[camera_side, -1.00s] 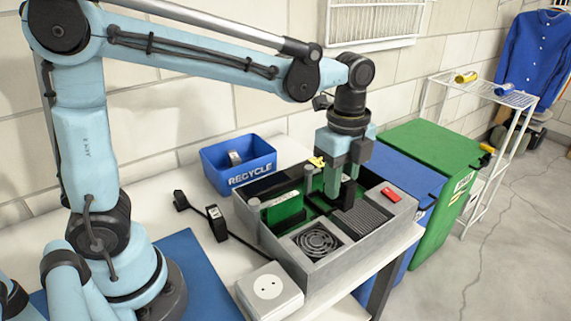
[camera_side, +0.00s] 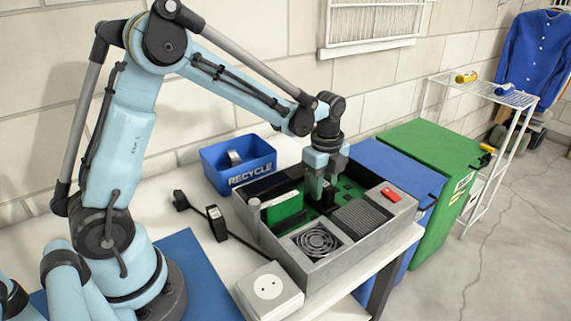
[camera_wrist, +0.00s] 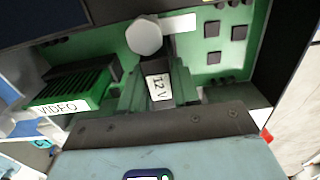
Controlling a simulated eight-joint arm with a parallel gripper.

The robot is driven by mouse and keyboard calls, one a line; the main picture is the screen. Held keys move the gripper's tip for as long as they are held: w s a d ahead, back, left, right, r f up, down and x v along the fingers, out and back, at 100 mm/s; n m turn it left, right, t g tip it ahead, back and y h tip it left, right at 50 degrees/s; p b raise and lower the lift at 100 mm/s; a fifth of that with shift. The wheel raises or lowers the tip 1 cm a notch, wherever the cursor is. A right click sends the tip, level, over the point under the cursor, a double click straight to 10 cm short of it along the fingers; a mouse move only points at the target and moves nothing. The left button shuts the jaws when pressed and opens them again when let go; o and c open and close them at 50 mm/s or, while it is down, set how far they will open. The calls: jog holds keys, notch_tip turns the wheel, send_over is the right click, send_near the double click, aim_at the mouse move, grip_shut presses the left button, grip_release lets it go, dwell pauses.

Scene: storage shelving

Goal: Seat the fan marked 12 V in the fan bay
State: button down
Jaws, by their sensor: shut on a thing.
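The fan marked 12 V (camera_wrist: 160,88) shows in the wrist view as a dark piece with a white label, between my gripper's fingers. My gripper (camera_side: 322,202) is shut on it, pointing down inside the open grey case (camera_side: 285,268). The fan's lower part is hidden in the side view, and I cannot tell whether it touches the case floor. A round dark fan grille (camera_side: 316,241) lies at the case's front. I cannot tell which opening is the fan bay.
A green VIDEO card (camera_wrist: 62,100) stands left of the fingers. A pale hexagonal piece (camera_wrist: 143,37) lies just beyond the fan. A ribbed block (camera_side: 360,218) and red switch (camera_side: 390,194) are at right. The RECYCLE bin (camera_side: 240,172) is behind; a white socket box (camera_side: 268,289) in front.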

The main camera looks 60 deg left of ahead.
jog(key=shift+f, duration=0.35)
jog(key=shift+f, duration=0.1)
jog(key=c, duration=0.8)
grip_release()
jog(key=shift+f, duration=0.1)
notch_tip(320, 180, up, 12)
jog(key=shift+s+d+f+n+t, duration=0.25)
jog(key=shift+s+n+t, duration=0.95)
jog(key=shift+s+n, duration=1.45)
jog(key=shift+s+d+f+n+t, duration=0.2)
jog(key=shift+s+n+t, duration=1.35)
jog(key=shift+n, duration=1.8)
jog(key=shift+s+d+f+n+t, duration=0.25)
jog(key=shift+s+n+t, duration=0.6)
jog(key=shift+s+n, duration=1.95)
